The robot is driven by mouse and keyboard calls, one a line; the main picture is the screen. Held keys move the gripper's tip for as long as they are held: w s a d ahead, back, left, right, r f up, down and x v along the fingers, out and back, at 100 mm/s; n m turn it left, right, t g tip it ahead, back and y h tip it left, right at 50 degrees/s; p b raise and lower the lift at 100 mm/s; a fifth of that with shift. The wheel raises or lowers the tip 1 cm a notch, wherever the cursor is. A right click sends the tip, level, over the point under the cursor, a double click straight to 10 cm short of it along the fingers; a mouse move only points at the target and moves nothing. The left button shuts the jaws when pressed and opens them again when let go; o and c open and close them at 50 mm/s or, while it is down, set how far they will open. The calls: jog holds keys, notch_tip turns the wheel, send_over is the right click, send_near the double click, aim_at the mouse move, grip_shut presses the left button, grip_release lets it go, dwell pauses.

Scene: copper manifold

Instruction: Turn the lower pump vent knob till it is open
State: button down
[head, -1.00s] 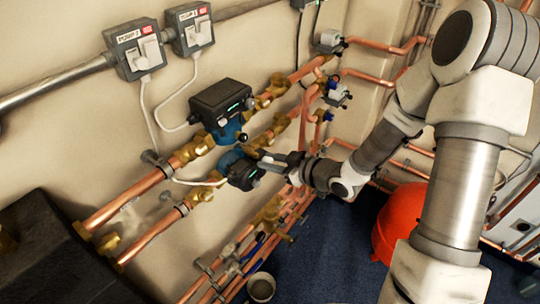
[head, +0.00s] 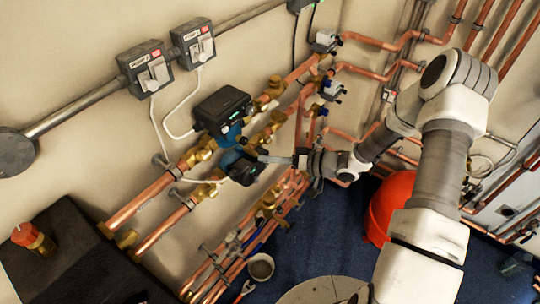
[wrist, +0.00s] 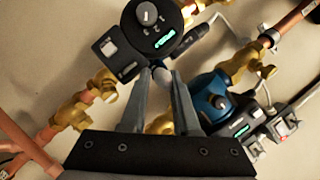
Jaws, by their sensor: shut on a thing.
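The lower pump (head: 240,168), with a black head and blue body, sits on the lower copper pipe in the head view. Its black face with a grey dial (wrist: 148,14) fills the top of the wrist view. My gripper (head: 262,157) reaches it from the right. In the wrist view my gripper (wrist: 161,76) has its two fingertips on either side of a small pale knob (wrist: 161,74) at the pump, and is shut on it. The fingers partly cover the knob, and its turn angle cannot be read. In the head view the knob is hidden.
The upper pump (head: 222,108) is close behind, with brass valves and copper pipes around both. Two switch boxes (head: 145,68) with white cables hang on the wall.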

jog(key=shift+f+m+g+y, duration=0.1)
jog(key=shift+m+g+y, duration=0.2)
jog(key=shift+m+y, duration=0.35)
jog(key=shift+w+m, duration=0.1)
jog(key=shift+m, duration=0.15)
jog(key=c, duration=0.7)
grip_release()
jog(key=shift+o, duration=0.2)
jog(key=b+v, duration=0.3)
jog(key=v, duration=1.4)
jog(key=shift+d+r, duration=0.15)
jog(key=shift+r, duration=0.1)
